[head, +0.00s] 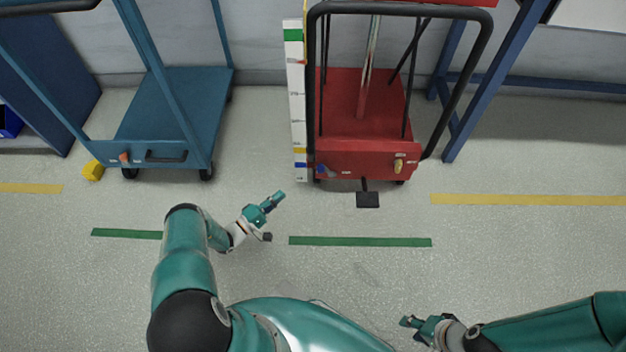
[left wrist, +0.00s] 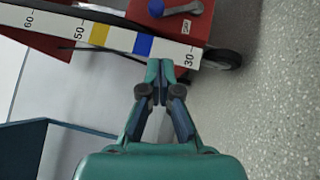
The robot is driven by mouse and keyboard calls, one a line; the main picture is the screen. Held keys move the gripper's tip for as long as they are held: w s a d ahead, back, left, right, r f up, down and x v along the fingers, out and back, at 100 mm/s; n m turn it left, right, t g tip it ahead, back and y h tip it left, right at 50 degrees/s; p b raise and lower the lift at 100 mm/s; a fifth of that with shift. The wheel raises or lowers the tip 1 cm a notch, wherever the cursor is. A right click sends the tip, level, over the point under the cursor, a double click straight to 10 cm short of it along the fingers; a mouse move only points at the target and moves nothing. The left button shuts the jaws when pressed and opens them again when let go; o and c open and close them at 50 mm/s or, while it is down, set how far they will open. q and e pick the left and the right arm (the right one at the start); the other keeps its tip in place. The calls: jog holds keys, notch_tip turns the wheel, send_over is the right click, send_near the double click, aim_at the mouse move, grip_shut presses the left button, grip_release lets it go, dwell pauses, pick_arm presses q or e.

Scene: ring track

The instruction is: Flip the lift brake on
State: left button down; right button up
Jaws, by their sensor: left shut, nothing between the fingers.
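The red lift cart (head: 355,150) stands upright at the back, right of centre. Low on its front left is a small lever with a blue knob (head: 320,169); in the left wrist view the grey lever (left wrist: 182,10) lies across the red panel, above a white label. I cannot read that label. My left gripper (head: 281,196) is shut and empty, in front of and left of the cart. In the left wrist view its fingertips (left wrist: 160,70) point at the measuring scale below the lever, apart from the lever. My right gripper (head: 408,328) is low at the right, far from the cart; its opening is unclear.
A white measuring scale (head: 297,110) stands at the cart's left edge. A brass-coloured handle (head: 398,163) is on the cart's front right, and a black pedal (head: 367,199) sticks out below. A blue trolley (head: 170,110) stands left, near a yellow block (head: 93,170). The floor between is clear.

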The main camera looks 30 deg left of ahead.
pick_arm(q)
jog(key=shift+a+y, duration=0.3)
jog(key=shift+a, duration=0.25)
jog(key=d+r+b+x, duration=0.1)
jog(key=d+x, duration=0.1)
jog(key=x, duration=1)
jog(key=shift+d+b, duration=0.4)
jog(key=shift+d, duration=0.1)
jog(key=shift+a, duration=0.1)
